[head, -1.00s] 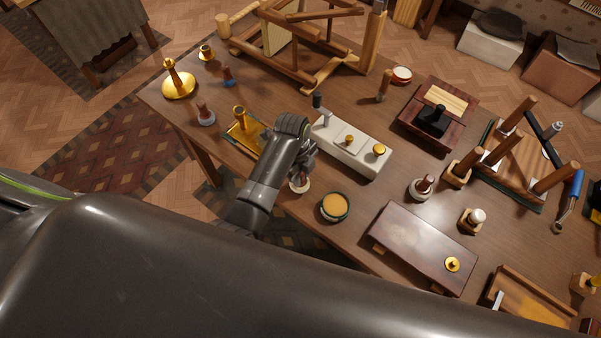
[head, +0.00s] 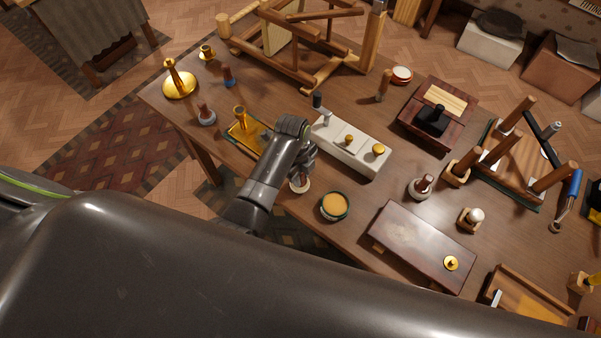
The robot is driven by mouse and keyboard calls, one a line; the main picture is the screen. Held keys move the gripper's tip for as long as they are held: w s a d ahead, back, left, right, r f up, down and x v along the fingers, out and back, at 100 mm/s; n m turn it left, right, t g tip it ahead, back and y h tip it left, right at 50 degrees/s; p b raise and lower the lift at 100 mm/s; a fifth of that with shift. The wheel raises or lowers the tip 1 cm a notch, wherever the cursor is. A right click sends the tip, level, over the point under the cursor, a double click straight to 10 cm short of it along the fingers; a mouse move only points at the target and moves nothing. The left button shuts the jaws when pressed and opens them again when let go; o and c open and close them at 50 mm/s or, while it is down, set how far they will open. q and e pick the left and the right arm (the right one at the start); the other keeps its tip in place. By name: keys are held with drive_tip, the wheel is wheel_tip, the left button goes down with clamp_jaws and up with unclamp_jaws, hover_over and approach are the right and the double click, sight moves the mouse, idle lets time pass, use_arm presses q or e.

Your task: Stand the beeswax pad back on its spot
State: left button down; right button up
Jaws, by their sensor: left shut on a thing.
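My left gripper (head: 305,165) reaches over the front edge of the table and is shut on a small pad with a pale round base (head: 300,185), which I take to be the beeswax pad. Only the pale base shows below the fingers; its upper part is hidden by the gripper. It looks about upright. I cannot tell whether its base touches the wood. An open round tin of yellow wax (head: 334,206) stands just right of it. My right gripper is not in view.
On the wooden table, a white box with brass knobs (head: 360,151) stands behind the gripper. A brass stand (head: 243,138) is to its left. A dark wooden box (head: 423,246) lies to the right. Similar knobbed pads stand at left (head: 206,116) and right (head: 421,188).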

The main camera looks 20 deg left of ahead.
use_arm(q)
drive_tip(key=shift+f+b, duration=0.35)
drive_tip(key=shift+f, duration=0.45)
drive_tip(key=c, duration=1.1)
unclamp_jaws()
wheel_tip(320, 180, up, 3)
drive_tip(key=p, duration=0.3)
drive_tip(key=shift+a, duration=0.15)
drive_tip(key=shift+w+r, duration=0.1)
drive_tip(key=shift+r, duration=0.3)
drive_tip(key=shift+a+r, duration=0.15)
drive_tip(key=shift+r, duration=0.9)
drive_tip(key=shift+a+r, duration=0.15)
drive_tip(key=shift+r, duration=0.9)
